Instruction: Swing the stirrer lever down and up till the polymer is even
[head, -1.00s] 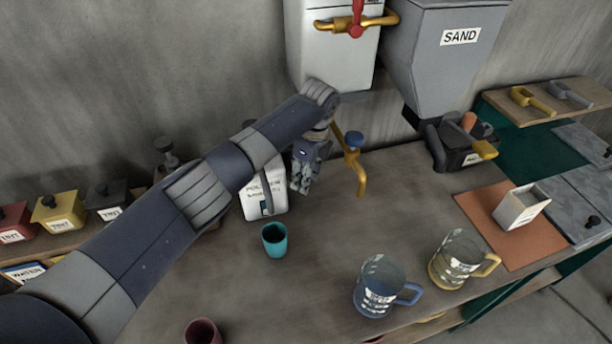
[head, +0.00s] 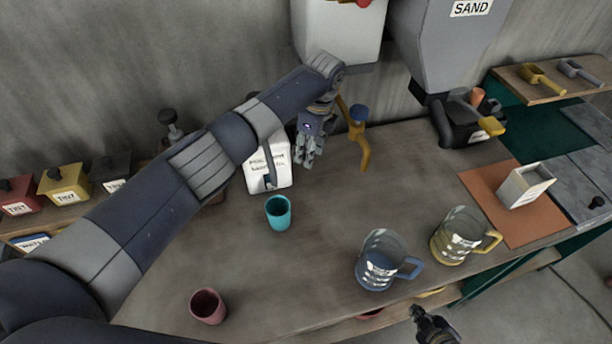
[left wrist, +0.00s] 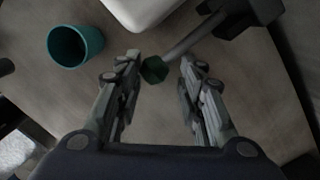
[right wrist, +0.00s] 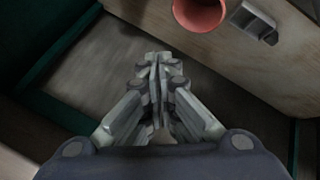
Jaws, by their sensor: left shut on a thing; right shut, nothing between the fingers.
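A white container labelled as polymer (head: 282,178) stands on the bench (head: 330,215), partly hidden by my left arm. The stirrer lever (left wrist: 190,40) is a grey rod with a dark green knob, running from a dark mount at the upper right of the left wrist view. My left gripper (head: 308,160) is beside the container. In the left wrist view its fingers (left wrist: 160,68) stand on either side of the knob, holding it. How even the polymer is cannot be seen. My right gripper (head: 416,312) is shut and empty at the bench's front edge; it also shows in the right wrist view (right wrist: 159,62).
A teal cup (head: 278,213) stands close to the container. A dark red cup (head: 208,306), a blue-handled jug (head: 380,262) and a yellow-handled jug (head: 458,238) stand nearer the front. A yellow tap (head: 363,145) is just right of my left gripper.

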